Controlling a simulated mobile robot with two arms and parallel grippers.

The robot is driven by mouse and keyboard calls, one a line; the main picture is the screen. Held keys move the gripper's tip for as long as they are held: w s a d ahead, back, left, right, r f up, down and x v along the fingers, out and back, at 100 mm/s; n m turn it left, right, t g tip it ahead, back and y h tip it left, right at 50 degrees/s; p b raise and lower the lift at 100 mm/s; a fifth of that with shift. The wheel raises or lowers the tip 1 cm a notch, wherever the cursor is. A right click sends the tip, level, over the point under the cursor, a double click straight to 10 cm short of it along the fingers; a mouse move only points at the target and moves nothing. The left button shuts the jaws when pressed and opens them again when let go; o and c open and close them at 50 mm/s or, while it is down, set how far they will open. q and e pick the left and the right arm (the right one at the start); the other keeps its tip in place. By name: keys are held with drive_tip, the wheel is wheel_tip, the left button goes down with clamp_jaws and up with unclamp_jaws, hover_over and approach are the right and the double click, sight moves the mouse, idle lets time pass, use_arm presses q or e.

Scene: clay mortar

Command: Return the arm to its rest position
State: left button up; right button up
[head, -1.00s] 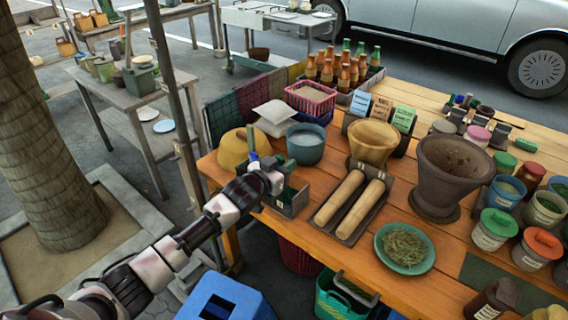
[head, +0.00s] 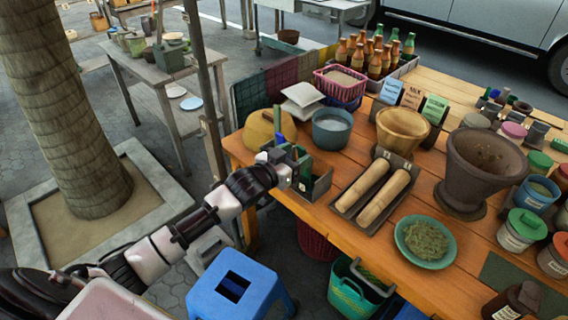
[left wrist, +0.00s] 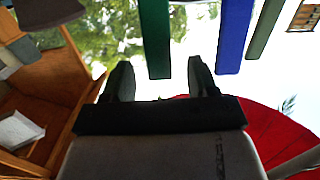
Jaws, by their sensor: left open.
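My left arm (head: 195,228) reaches in from the lower left in the head view. Its gripper (head: 280,160) is at the left edge of the wooden table (head: 310,215), beside a small grey holder (head: 318,187) with coloured upright sticks. In the left wrist view the two dark fingers of my left gripper (left wrist: 160,80) stand apart with nothing between them. A green stick (left wrist: 155,40), a blue stick (left wrist: 235,35) and an olive stick (left wrist: 265,28) show beyond the fingers. My right gripper is not in view.
A clay mortar (head: 478,170), a tray with two rollers (head: 375,190), a green plate of herbs (head: 425,242) and a blue bowl (head: 332,128) stand on the table. A blue stool (head: 235,290) is below the arm. A post (head: 205,100) rises behind it.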

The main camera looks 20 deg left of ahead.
use_arm(q)
drive_tip(key=v, duration=0.5)
drive_tip(key=s+a+f+n+g+y, duration=0.15)
drive_tip(key=s+f, duration=0.25)
drive_tip(key=f, duration=0.7)
drive_tip(key=s+a+f+g+y, duration=0.2)
drive_tip(key=s+f+g, duration=0.15)
drive_tip(key=f, duration=0.75)
drive_tip(key=s+a+f+n+g+y, duration=0.15)
drive_tip(key=s+f, duration=0.25)
drive_tip(key=f, duration=0.8)
drive_tip(key=s+f+g, duration=0.1)
drive_tip(key=s+f, duration=0.3)
drive_tip(key=s+f+g, duration=0.1)
drive_tip(key=s+f, duration=0.3)
drive_tip(key=s, duration=0.1)
drive_tip(key=s+d+f+g, duration=0.1)
drive_tip(key=s+f+g, duration=0.1)
drive_tip(key=s+f, duration=0.2)
drive_tip(key=shift+s+m+y, duration=0.3)
drive_tip(key=shift+s+m, duration=0.1)
drive_tip(key=shift+s, duration=0.25)
drive_tip(key=s+d+f+g, duration=0.2)
drive_tip(key=s+f, duration=0.2)
drive_tip(key=s, duration=0.7)
drive_tip(key=s+d+f+g, duration=0.2)
drive_tip(key=s+d+f, duration=0.1)
drive_tip(key=s, duration=0.8)
drive_tip(key=shift+f+m+g, duration=0.35)
drive_tip(key=shift+f+m, duration=0.05)
